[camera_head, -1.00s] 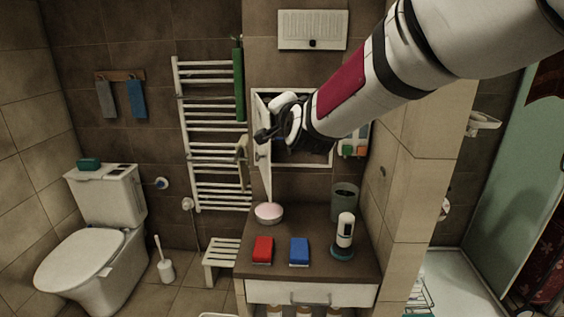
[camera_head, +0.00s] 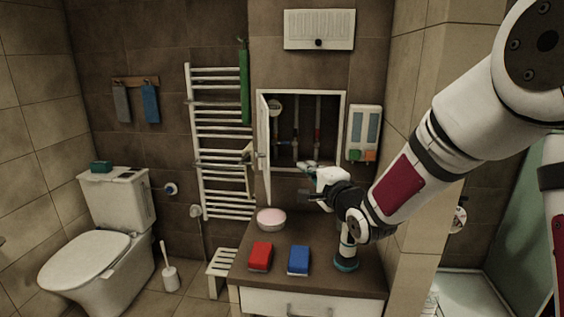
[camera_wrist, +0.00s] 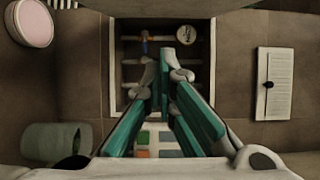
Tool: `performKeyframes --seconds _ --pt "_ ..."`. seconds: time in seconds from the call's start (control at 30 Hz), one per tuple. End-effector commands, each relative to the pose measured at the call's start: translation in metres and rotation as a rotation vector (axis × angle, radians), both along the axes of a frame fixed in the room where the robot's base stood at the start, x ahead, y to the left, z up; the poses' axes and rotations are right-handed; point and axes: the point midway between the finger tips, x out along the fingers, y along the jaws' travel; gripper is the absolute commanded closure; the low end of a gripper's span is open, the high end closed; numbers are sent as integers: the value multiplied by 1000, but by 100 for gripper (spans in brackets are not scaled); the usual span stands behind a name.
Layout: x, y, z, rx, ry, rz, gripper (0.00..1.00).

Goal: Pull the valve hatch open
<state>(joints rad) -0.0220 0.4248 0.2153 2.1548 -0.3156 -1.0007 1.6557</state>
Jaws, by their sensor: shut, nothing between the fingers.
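The valve hatch (camera_head: 263,150) is a white door hinged at the left side of a wall niche (camera_head: 342,125). It stands swung out, seen nearly edge-on, and the niche is open with pipes and a round gauge (camera_head: 275,108) inside. In the wrist view the gauge (camera_wrist: 186,34) shows beyond my fingers, and a white strip at the top (camera_wrist: 160,7) looks like the hatch. My gripper (camera_head: 304,197) is shut and empty, in front of and below the niche, to the right of the hatch and apart from it. The fingers (camera_wrist: 165,74) point towards the niche.
Below is a counter (camera_head: 300,285) with a pink-topped bowl (camera_head: 271,219), a red sponge (camera_head: 260,256), a blue sponge (camera_head: 299,260) and a bottle (camera_head: 347,254) partly behind my arm. A towel rail (camera_head: 218,140) is left of the hatch. A dispenser (camera_head: 363,133) hangs right.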

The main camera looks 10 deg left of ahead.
Motion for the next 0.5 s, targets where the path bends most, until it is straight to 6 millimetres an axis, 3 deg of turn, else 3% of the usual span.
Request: performKeyframes --seconds 0.4,0.5 --pt "72 38 0 -1 0 -1 100" --pt "67 55 1 -2 1 2 100"
